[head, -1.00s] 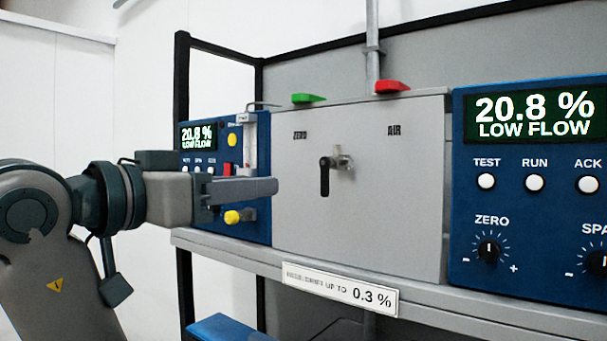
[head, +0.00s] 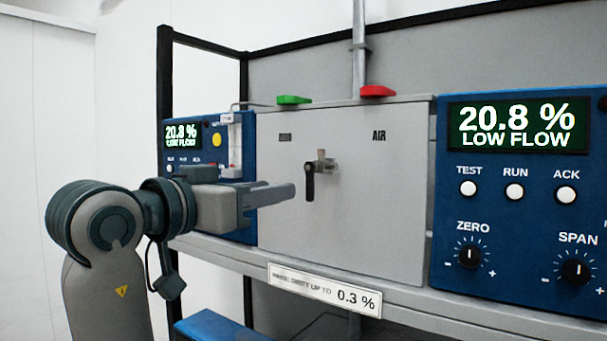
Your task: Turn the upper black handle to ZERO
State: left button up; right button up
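The black handle (head: 310,186) hangs pointing straight down from a metal valve stem (head: 323,164) on the front of the grey cabinet (head: 370,220). A small label (head: 285,137), blurred now, is at the panel's upper left, and the AIR label (head: 379,135) is at its upper right. Nothing shows held.
Green (head: 293,100) and red (head: 377,92) handles sit on the cabinet's top edge, near a vertical pipe (head: 358,50). A blue analyser (head: 515,210) reading 20.8 % LOW FLOW stands right. A smaller blue panel (head: 195,135) is behind my gripper. The shelf edge (head: 410,308) runs below.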

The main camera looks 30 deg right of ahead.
aim_at(309, 185)
jog(key=p+x, duration=0.4)
jog(key=x, duration=0.6)
jog(key=shift+s+p, duration=0.1)
jog(key=shift+p, duration=0.2)
grip_shut()
